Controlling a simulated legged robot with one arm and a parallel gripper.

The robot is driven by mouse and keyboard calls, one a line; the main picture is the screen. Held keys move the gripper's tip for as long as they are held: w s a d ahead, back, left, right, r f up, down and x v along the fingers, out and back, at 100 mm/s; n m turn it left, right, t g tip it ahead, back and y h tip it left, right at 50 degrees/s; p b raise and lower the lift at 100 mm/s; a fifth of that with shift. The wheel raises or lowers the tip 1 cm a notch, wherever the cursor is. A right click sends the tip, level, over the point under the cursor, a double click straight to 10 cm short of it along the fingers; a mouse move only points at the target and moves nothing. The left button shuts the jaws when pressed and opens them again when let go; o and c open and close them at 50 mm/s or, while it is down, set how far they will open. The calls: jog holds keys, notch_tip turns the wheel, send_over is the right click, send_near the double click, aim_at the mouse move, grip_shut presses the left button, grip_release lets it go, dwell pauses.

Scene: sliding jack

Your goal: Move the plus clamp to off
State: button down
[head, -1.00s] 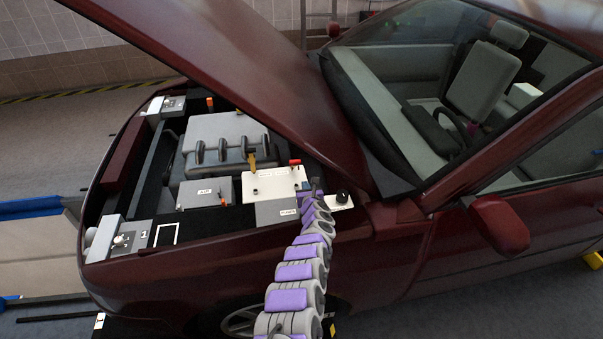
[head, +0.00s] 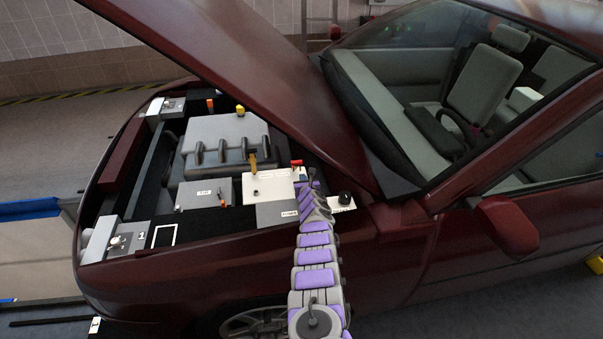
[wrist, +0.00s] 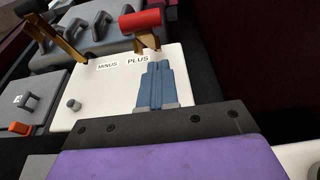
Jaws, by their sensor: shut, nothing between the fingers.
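The plus clamp (wrist: 142,23) has a red cylindrical handle on a tan-brown bracket and stands at the far edge of a white battery top (wrist: 89,80), behind the PLUS label. In the head view the red handle (head: 296,163) shows at the battery's right rear. My gripper (wrist: 157,65) has blue-grey fingers pressed together, pointing at the clamp from just in front of it. Nothing is between them. A gap to the handle seems to show, but contact with the bracket cannot be told. In the head view my gripper (head: 305,186) is small beside the battery.
The minus clamp (wrist: 57,31), a tan lever, rises left of the MINUS label. A grey post (wrist: 73,104) stands on the battery top. A grey box labelled FUSES (head: 277,213) is in front. The raised hood (head: 230,75) hangs above the engine bay.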

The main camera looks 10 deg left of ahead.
aim_at(295, 165)
jog(key=w, duration=0.1)
jog(key=w+r+b, duration=0.2)
jog(key=shift+w+a, duration=0.1)
jog(key=shift+a, duration=0.15)
jog(key=shift+d+r, duration=0.1)
jog(key=shift+d, duration=0.1)
dwell(0.3)
